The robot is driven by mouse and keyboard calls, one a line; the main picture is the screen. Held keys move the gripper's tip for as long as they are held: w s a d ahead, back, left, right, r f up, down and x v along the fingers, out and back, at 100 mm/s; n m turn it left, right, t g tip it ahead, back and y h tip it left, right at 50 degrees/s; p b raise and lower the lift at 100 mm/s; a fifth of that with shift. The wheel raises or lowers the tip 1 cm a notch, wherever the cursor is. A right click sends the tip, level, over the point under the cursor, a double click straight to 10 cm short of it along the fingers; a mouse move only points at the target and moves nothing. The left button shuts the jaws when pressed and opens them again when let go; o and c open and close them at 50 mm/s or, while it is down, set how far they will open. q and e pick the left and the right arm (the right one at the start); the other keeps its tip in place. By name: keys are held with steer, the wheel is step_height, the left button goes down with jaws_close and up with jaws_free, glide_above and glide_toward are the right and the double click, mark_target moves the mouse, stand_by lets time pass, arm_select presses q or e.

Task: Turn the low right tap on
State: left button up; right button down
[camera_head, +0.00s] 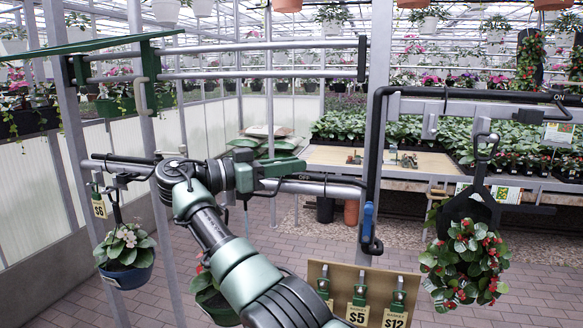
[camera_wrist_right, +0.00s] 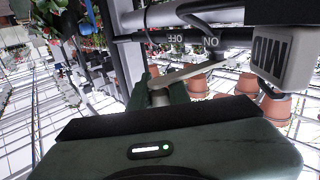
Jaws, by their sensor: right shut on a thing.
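My right arm comes up from the bottom of the head view, and its green gripper (camera_head: 270,176) is at the low horizontal pipe, beside an OFF mark (camera_head: 304,177). In the right wrist view my gripper (camera_wrist_right: 162,92) is shut on a pale lever, the tap handle (camera_wrist_right: 196,72). The handle slants up to the right, below the black pipe (camera_wrist_right: 150,37). This pipe carries upside-down OFF and ON marks. In the head view the gripper hides most of the handle. My left gripper is not in view.
A blue-handled hose piece (camera_head: 368,222) hangs right of the gripper. A price board (camera_head: 340,282) stands below. A hanging flower pot (camera_head: 124,275) is at the left, a wreath (camera_head: 464,265) at the right. A plant table (camera_head: 330,154) stands behind, with open paved floor between.

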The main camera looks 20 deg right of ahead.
steer(key=shift+s+a+f, duration=0.15)
steer(key=shift+a+f, duration=0.15)
steer(key=shift+f, duration=0.3)
steer(key=c, duration=1.6)
jaws_free()
steer(key=shift+o, duration=1.3)
steer(key=shift+s+a+r, duration=0.2)
steer(key=shift+s+r, duration=0.05)
steer(key=shift+s, duration=0.15)
steer(key=shift+s+a+r, duration=0.15)
steer(key=shift+s+r, duration=0.05)
steer(key=shift+s, duration=0.2)
steer(key=shift+w, duration=0.3)
